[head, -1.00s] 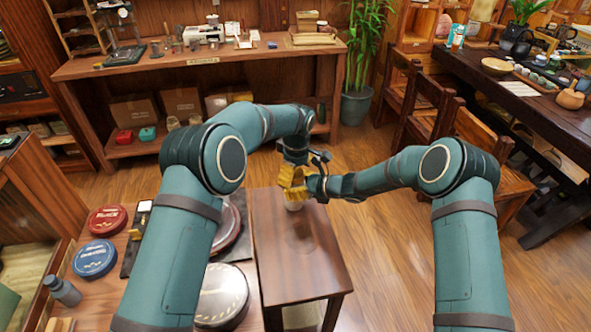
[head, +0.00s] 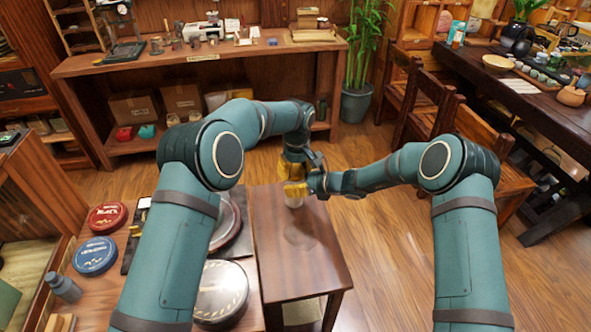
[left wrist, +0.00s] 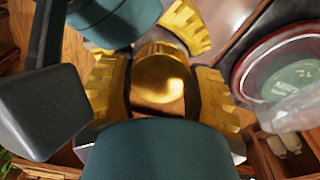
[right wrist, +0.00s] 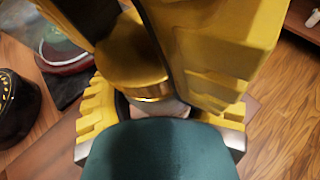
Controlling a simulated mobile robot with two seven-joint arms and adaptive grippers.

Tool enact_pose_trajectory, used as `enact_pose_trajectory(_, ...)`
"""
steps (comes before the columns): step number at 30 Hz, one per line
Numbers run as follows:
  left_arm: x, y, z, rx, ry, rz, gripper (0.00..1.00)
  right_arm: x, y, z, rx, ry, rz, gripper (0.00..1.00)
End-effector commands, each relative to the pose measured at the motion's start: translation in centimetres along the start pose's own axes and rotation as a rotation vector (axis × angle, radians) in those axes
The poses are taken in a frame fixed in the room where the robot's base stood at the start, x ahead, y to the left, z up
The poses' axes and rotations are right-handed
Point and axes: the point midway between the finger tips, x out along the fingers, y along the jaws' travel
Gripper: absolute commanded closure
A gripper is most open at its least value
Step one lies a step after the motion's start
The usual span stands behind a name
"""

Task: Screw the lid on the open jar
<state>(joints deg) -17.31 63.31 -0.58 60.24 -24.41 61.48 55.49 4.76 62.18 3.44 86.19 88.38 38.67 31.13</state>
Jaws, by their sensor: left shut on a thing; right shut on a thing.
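The pale jar (head: 294,202) is at the far end of the small dark wooden table (head: 300,265), mostly hidden by my grippers. My right gripper (head: 300,189) comes in from the right and is shut on the jar; a bit of the jar (right wrist: 173,107) shows in the right wrist view. The gold lid (left wrist: 160,76) is between the yellow fingers of my left gripper (head: 292,168), which is shut on it from above. In the right wrist view the lid (right wrist: 135,72) sits directly over the jar. I cannot tell how far it is threaded.
To the left a lower table carries a red round tin (head: 107,216), a blue round tin (head: 95,256), and a dark round tin (head: 221,290). A grey-blue bottle (head: 63,287) stands near its left edge. The near part of the small table is clear.

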Motion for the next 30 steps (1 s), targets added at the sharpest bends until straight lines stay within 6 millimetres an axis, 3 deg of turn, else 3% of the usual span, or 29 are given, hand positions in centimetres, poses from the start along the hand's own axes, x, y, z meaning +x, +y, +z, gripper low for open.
enact_pose_trajectory(11,0.0,0.0,0.0,0.071,0.001,0.0,0.9,0.0,0.0,0.1,-0.001,-0.001,0.001,1.0)
enact_pose_trajectory(12,0.0,0.0,0.0,0.07,0.001,0.0,0.4,0.0,0.0,0.1,-0.001,-0.001,0.001,1.0)
enact_pose_trajectory(14,0.0,0.0,0.0,0.07,0.001,0.001,0.19,0.0,0.0,0.1,-0.001,-0.001,0.001,1.0)
enact_pose_trajectory(25,-0.2,0.0,0.0,0.069,0.001,0.001,0.17,0.0,0.0,0.1,-0.001,-0.001,0.0,1.0)
enact_pose_trajectory(30,-1.8,0.1,-0.1,0.067,0.003,0.003,0.17,0.0,0.0,0.1,-0.001,-0.001,0.0,1.0)
